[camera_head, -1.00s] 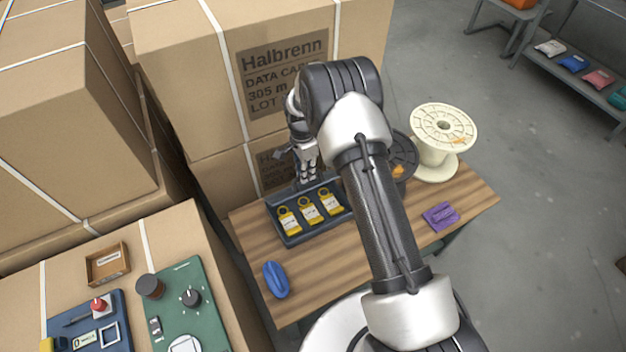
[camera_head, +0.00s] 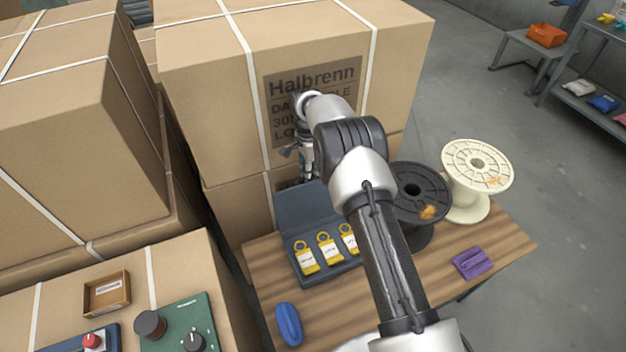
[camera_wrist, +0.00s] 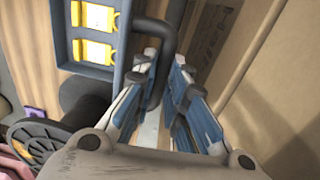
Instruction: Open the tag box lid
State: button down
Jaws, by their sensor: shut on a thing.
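The tag box (camera_head: 306,277) is a dark blue-grey tray on the wooden table, holding yellow ring tags with white labels (camera_head: 325,247). Its lid (camera_head: 302,212) stands raised at the back, tilted up from the tray, partly hidden by my arm. My gripper (camera_head: 303,168) is at the lid's upper edge, small and partly covered by my arm in the head view. In the wrist view my gripper (camera_wrist: 168,80) is shut on the dark bar handle (camera_wrist: 158,32) of the lid. Tags (camera_wrist: 92,32) show beside it at the upper left.
A large carton (camera_head: 225,100) stands close behind the box. A black spool (camera_head: 420,190) and a cream spool (camera_head: 478,170) stand to the right. A purple item (camera_head: 472,263) and a blue item (camera_head: 289,323) lie on the table (camera_head: 510,248).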

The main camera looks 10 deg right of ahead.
jog(key=shift+f, duration=0.45)
jog(key=shift+s, duration=0.1)
jog(key=c, duration=1.9)
grip_release()
jog(key=shift+c, duration=0.2)
jog(key=o, duration=0.3)
jog(key=shift+w+r, duration=0.2)
jog(key=shift+w, duration=0.05)
jog(key=shift+o, duration=0.2)
notch_tip(320, 180, up, 12)
jog(key=w, duration=0.1)
jog(key=shift+a, duration=0.2)
